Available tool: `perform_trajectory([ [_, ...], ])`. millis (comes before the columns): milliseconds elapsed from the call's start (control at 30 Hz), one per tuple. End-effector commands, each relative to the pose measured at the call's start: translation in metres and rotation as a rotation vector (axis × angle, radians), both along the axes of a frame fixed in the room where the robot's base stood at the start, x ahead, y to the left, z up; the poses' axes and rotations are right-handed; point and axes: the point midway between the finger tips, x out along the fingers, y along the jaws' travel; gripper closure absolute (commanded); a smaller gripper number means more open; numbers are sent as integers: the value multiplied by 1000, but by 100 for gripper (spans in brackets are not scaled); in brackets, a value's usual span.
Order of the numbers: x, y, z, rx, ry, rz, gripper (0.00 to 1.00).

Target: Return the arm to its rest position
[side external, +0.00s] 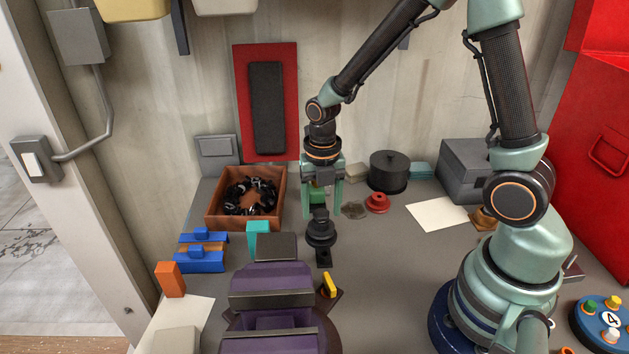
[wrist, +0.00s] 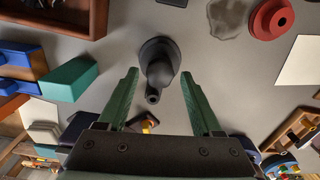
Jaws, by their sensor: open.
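My gripper (side external: 322,203) points down over the grey worktop, with my arm reaching in from the right. Its two green fingers stand apart, and they also show in the wrist view (wrist: 160,76). I see nothing gripped between them. A black round-based piece with a narrow top (side external: 320,232) stands on the worktop just in front of and below the fingers in the side view. In the wrist view the black piece (wrist: 158,60) appears between the fingertips; whether they touch it I cannot tell.
An orange-brown box (side external: 214,212) of dark parts stands left of my gripper. A teal block (side external: 258,238), blue-ended holder (side external: 200,262) and purple machine (side external: 270,318) are nearer the camera. A red disc (side external: 377,203) and black pot (side external: 388,172) are right. Air above the worktop looks open.

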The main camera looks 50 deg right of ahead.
Motion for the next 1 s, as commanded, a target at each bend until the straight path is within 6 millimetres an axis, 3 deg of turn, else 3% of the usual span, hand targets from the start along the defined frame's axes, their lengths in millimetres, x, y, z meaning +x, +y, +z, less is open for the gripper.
perform_trajectory([
  [133, 0, 0, 0, 0, 0, -125, 33],
  [1000, 0, 0, 0, 0, 0, -1487, 33],
])
